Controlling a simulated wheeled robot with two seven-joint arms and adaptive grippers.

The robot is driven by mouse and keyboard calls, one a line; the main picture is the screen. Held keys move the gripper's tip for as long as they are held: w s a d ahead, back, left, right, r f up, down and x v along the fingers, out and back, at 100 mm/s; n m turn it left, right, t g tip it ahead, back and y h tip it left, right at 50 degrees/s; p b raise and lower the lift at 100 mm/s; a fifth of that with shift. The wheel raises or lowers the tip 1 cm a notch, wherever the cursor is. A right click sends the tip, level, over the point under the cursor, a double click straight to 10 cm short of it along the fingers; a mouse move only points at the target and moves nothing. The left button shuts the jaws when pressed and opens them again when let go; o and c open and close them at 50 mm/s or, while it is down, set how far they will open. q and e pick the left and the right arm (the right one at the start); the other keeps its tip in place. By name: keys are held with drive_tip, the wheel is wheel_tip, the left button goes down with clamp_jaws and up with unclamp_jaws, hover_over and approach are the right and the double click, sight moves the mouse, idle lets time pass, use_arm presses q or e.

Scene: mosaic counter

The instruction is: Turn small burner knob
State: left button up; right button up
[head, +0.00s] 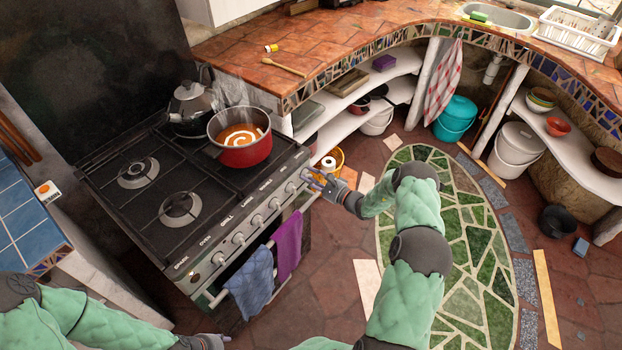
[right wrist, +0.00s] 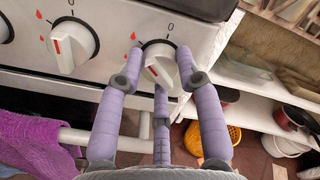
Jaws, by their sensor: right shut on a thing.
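The small burner knob (right wrist: 160,60) is the rightmost white knob on the stove's front panel. It has a red line on its face, with a 0 mark above it and red flame marks to its left. My right gripper (head: 314,180) is at the right end of the panel. In the right wrist view, the purple fingers of my right gripper (right wrist: 160,72) are closed around the knob, left, right and below. In the head view the hand largely hides this knob. My left gripper (head: 205,342) is low at the bottom edge, apart from the stove, its fingers unclear.
A neighbouring knob (right wrist: 73,46) sits left of the held one. A purple towel (head: 287,245) and a blue towel (head: 250,283) hang on the oven rail. A red pot (head: 243,156) of steaming orange soup and a kettle (head: 190,106) stand on the stove.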

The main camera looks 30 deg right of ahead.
use_arm(q)
drive_tip(key=shift+f+b, duration=0.3)
drive_tip(key=shift+f, duration=0.1)
use_arm(e)
drive_tip(key=shift+n, duration=1)
drive_tip(key=o, duration=1.2)
drive_tip(key=shift+c, duration=0.2)
drive_tip(key=shift+s, duration=0.1)
drive_tip(key=v, duration=1.1)
drive_tip(key=shift+s, duration=0.4)
drive_tip(key=shift+d, duration=0.1)
use_arm(q)
clamp_jaws()
